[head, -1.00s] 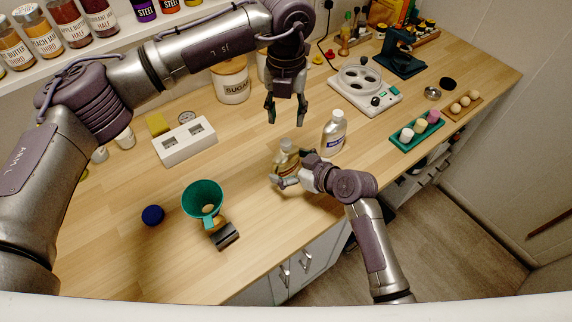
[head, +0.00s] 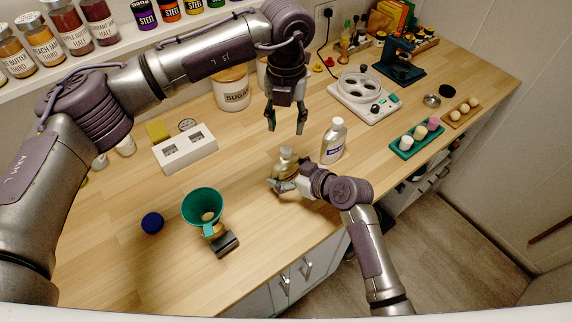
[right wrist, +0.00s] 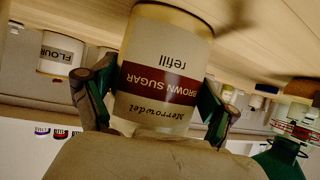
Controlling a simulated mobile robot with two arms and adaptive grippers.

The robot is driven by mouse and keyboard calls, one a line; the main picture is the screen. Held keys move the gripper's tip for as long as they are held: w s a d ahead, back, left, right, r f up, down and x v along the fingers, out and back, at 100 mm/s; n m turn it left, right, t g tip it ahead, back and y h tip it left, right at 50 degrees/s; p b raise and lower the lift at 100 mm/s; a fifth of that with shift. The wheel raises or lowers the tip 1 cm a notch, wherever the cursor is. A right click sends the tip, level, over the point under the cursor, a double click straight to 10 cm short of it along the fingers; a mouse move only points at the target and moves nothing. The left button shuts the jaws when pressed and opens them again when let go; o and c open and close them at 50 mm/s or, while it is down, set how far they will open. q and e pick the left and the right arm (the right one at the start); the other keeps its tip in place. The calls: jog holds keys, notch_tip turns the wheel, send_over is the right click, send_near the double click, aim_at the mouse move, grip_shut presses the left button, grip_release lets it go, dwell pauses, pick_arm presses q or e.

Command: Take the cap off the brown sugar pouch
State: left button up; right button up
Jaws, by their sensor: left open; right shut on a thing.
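The brown sugar pouch (head: 287,169) is in my right gripper (head: 282,184), at the middle of the counter in the head view. A pale top (head: 286,152) shows at its upper end; I cannot make out the cap clearly. In the right wrist view the pouch (right wrist: 165,65) appears upside down, its BROWN SUGAR label readable, with the green-padded fingers of my right gripper (right wrist: 160,110) on both sides. Its top end is hidden there by my gripper body. My left gripper (head: 286,128) is open and empty, pointing down, above and behind the pouch in the head view.
A white bottle (head: 333,140) stands close right of the pouch. A green funnel (head: 203,207) and a blue round lid (head: 152,223) are at front left. A white block with slots (head: 185,150) and a sugar canister (head: 232,92) stand behind. The front middle counter is clear.

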aim_at(286, 149)
pick_arm(q)
jog(key=m, duration=0.4)
pick_arm(e)
grip_shut()
pick_arm(q)
jog(key=m, duration=2)
pick_arm(e)
jog(key=shift+f, duration=0.1)
pick_arm(q)
jog(key=m, duration=1.5)
jog(key=shift+m, duration=0.4)
jog(key=shift+f, duration=0.15)
jog(key=shift+m, duration=0.3)
jog(key=shift+f, duration=3.9)
